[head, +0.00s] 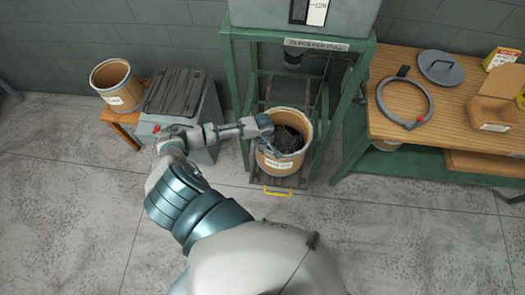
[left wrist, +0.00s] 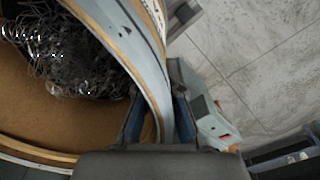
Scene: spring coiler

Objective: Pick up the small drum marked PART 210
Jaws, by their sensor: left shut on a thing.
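A tan drum (head: 284,165) with a pale rim and a white label stands upright inside the green frame, dark wire coils (head: 288,140) in it. The label is too small to read surely. My left gripper (head: 263,124) is at the left part of its rim. In the left wrist view the grey rim (left wrist: 143,55) runs between the two fingers (left wrist: 160,118), shut on it, with the tangled wire (left wrist: 70,60) to the left. A second tan drum (head: 117,86), apparently empty and also labelled, stands on a small wooden stool at the left. My right gripper is not in view.
The green frame (head: 228,85) carries a grey machine above the drum. A yellow handle (head: 277,191) lies in front at floor level. A grey box with a dark lid (head: 175,93) stands left. The wooden bench (head: 455,110) at right holds a ring (head: 428,112) and grey lid (head: 440,68). The front floor is bare.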

